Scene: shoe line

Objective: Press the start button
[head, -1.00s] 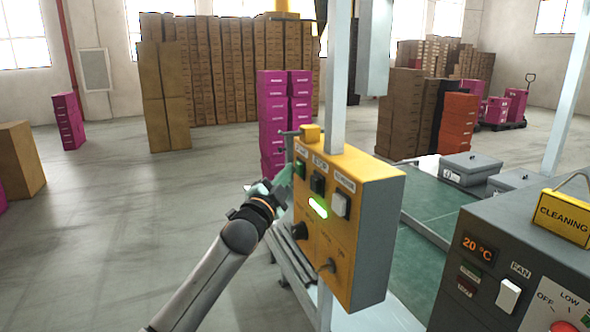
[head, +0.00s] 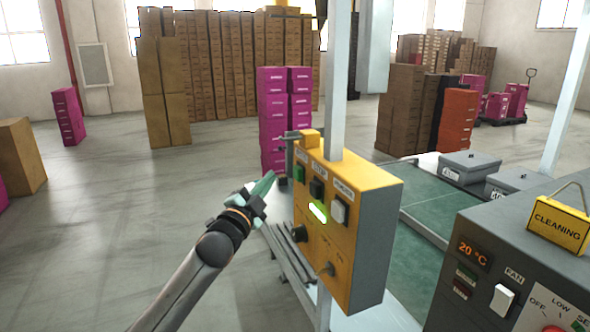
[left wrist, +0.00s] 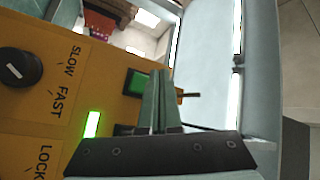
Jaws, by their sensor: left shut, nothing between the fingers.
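The yellow control box (head: 345,245) is mounted on a pale post. Its green button (head: 299,173) is at the upper left of the front face, under a small label too blurred to read. The green button also shows in the left wrist view (left wrist: 136,83), partly behind my fingers. A lit green lamp (head: 318,212) glows below the buttons. My left gripper (head: 266,184) is shut and empty, to the left of the box, its tips pointing toward the green button with a visible gap in the head view. My right gripper is not in view.
A black knob (head: 299,233) is below. A dark grey cabinet (head: 480,225) stands at right.

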